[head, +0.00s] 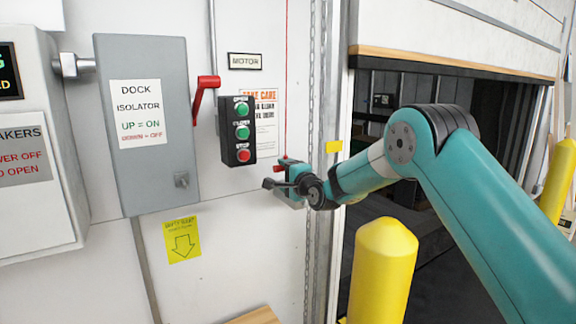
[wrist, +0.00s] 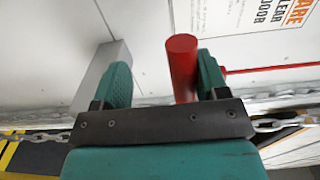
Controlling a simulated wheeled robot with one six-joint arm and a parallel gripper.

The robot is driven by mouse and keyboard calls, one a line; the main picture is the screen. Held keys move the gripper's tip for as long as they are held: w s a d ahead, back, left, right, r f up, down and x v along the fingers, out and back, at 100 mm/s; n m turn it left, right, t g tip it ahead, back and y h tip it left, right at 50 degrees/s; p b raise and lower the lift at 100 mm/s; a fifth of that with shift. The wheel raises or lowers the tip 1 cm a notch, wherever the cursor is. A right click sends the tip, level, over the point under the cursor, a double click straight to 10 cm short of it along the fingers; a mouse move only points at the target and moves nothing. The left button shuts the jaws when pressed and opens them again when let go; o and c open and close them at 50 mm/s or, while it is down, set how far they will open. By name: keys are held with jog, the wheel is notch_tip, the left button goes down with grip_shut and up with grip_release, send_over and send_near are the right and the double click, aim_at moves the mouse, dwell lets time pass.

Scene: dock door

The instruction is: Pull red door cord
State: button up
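The thin red door cord (head: 286,80) hangs down the wall beside the chain, ending near my gripper (head: 280,173). In the wrist view the cord (wrist: 270,68) runs in from the right to a red cylindrical handle (wrist: 183,65). The handle lies between the teal fingers of my gripper (wrist: 163,82), close beside the right finger; whether they touch I cannot tell. A wide gap separates it from the left finger, so the gripper is open. In the head view only a small red part of the handle shows at the gripper; the rest is hidden.
A button box (head: 239,130), a red isolator lever (head: 204,97) and a grey isolator cabinet (head: 150,180) are on the wall left of the cord. A chain (head: 313,80) hangs just right. A yellow bollard (head: 381,270) stands below my arm, before the partly open door (head: 460,60).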

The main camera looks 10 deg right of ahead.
jog(key=o, duration=0.5)
jog(key=shift+o, duration=0.2)
jog(key=b+v, duration=0.5)
jog(key=v, duration=0.5)
jog(key=shift+r, duration=0.1)
jog(key=s+a+f+n+g+y, duration=0.1)
jog(key=s+a+n+g, duration=0.25)
jog(key=s, duration=0.35)
jog(key=s+a+n+g, duration=0.3)
jog(key=s+n, duration=0.2)
jog(key=s, duration=0.3)
jog(key=s+a+f+n+g+y, duration=0.1)
jog(key=s+a+n+g, duration=0.25)
jog(key=s, duration=0.35)
jog(key=s+d+f+n+g+h, duration=0.1)
jog(key=s+d+f+n+g, duration=0.1)
jog(key=s, duration=0.9)
jog(key=s+d+f+n+g+h, duration=0.1)
jog(key=s+n+g, duration=0.4)
jog(key=s, duration=0.6)
jog(key=d+n+h, duration=0.1)
jog(key=n, duration=0.1)
jog(key=shift+f+n, duration=0.3)
jog(key=shift+f, duration=0.1)
